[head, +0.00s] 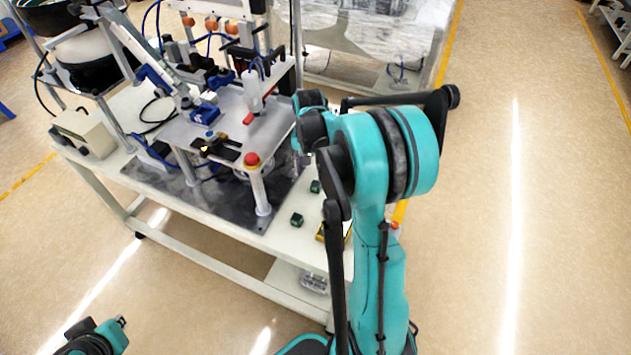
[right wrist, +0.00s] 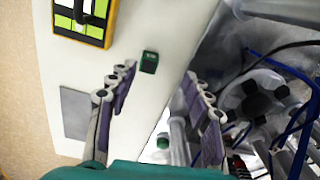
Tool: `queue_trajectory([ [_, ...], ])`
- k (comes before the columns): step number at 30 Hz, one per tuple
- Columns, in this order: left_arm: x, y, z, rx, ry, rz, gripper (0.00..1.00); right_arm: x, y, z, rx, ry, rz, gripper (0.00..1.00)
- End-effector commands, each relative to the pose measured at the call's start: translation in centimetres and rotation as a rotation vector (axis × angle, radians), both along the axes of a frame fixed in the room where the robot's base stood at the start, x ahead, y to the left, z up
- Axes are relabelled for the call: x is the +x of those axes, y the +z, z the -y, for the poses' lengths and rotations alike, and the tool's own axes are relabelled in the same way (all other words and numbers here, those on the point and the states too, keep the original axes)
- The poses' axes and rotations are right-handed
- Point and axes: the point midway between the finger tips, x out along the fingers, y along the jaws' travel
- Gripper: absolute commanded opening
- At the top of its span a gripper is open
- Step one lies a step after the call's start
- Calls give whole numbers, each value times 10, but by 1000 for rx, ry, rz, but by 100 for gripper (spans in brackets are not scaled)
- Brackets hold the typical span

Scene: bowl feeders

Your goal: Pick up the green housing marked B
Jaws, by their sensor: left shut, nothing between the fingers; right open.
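In the right wrist view a small dark green housing (right wrist: 149,61) lies on the white tabletop, between and just beyond the fingertips of my right gripper (right wrist: 159,73). The gripper is open and empty. A second green piece (right wrist: 163,141) shows lower, between the fingers and nearer the palm. In the head view two green housings, a nearer one (head: 297,220) and a farther one (head: 315,186), sit on the bench to the left of my right arm. I cannot read a letter B on any of them. My left gripper (head: 121,321) is shut and empty at the lower left, away from the bench.
The bench (head: 215,230) carries a feeder machine with a metal platform (head: 225,115) and a red button (head: 252,159). A yellow-framed box (right wrist: 108,22) and a grey plate (right wrist: 75,112) lie near the housing. Cables and machine parts crowd the right wrist view's right side.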

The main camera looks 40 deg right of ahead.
Motion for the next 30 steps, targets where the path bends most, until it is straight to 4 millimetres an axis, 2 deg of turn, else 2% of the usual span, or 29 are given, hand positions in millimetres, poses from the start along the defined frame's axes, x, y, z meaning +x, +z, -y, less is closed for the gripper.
queue_trajectory([
  [3, 0, 6, 0, 0, 0, 0, 0, 3, -10, 16, 15, -55, -29, 50],
  [6, 0, 4, 0, 0, 0, 0, 0, 3, -20, 20, 20, -74, -39, 50],
  [16, 0, -12, 0, 0, 0, 0, 0, 2, -55, 22, 20, -75, -40, 50],
  [23, 0, -31, 0, 0, 0, 0, 0, 1, -91, 23, 19, -74, -40, 50],
  [30, 0, -30, 0, 0, 0, 0, 0, 1, -93, 23, 19, -74, -40, 50],
])
